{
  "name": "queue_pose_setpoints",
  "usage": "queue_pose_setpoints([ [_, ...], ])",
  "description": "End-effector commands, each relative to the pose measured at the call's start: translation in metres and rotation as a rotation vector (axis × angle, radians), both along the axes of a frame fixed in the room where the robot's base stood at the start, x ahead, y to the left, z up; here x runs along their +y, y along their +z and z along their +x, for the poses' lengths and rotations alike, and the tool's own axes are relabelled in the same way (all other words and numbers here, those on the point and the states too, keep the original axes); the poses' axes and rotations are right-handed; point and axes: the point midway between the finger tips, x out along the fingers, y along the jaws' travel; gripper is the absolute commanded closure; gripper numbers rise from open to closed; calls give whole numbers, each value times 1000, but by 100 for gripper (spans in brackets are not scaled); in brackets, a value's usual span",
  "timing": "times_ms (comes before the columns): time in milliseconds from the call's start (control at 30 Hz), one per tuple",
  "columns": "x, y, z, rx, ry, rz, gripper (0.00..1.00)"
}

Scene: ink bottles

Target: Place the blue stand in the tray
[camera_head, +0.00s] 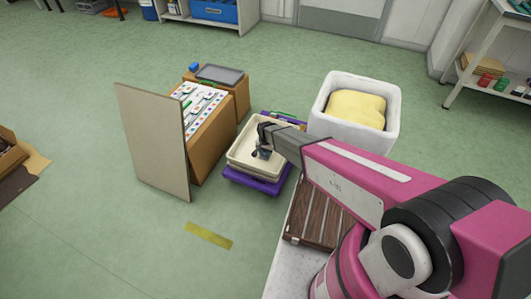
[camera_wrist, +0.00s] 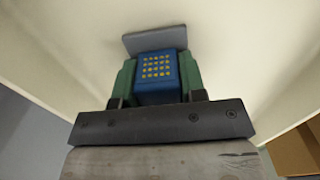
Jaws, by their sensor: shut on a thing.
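The blue stand (camera_wrist: 158,75), a blue block with rows of yellow dots on its face, sits between the green fingers of my gripper (camera_wrist: 158,82) in the wrist view. My gripper is shut on it. A flat grey plate (camera_wrist: 154,40) shows just beyond the block; I cannot tell whether it is part of the stand. In the head view my gripper (camera_head: 263,151) is over the cream tray (camera_head: 245,167), inside its outline. The stand is mostly hidden there by the gripper. Pale tray surfaces surround it in the wrist view; whether it touches the floor is unclear.
The tray rests on a purple base (camera_head: 256,184). A white bin (camera_head: 338,134) with yellow contents stands to the right. A tan board (camera_head: 154,145) leans left, beside cardboard boxes (camera_head: 213,137) carrying a patterned white panel, a dark tray and a small blue item (camera_head: 193,67).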

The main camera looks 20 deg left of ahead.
Motion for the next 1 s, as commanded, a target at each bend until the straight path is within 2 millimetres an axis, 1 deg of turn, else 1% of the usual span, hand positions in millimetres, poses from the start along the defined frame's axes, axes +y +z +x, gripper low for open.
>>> queue_pose_setpoints([
  [267,0,-2,0,0,0,0,90],
  [300,0,-2,0,0,0,0,52],
  [333,0,-2,0,0,0,0,43],
  [367,0,-2,0,0,0,0,37],
  [633,0,-1,0,0,0,0,37],
  [733,-1,3,-1,0,0,0,37],
  [867,-1,20,-1,-1,0,1,37],
  [1000,-1,48,-2,-1,0,1,37],
])
